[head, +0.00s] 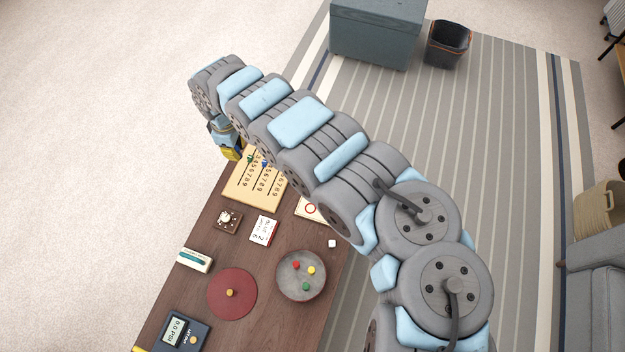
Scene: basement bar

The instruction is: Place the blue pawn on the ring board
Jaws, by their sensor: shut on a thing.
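My gripper (231,153) is at the far left end of the table, just beside the upper left edge of a wooden number board. A pale board with a red ring (309,209), which looks like the ring board, lies near the table's right edge. My arm covers part of it.
The number board (262,188) also carries a green piece (250,159). A white die (332,243), a red disc (218,294), a card block (263,230) and a dark dial box (228,219) stand nearby.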

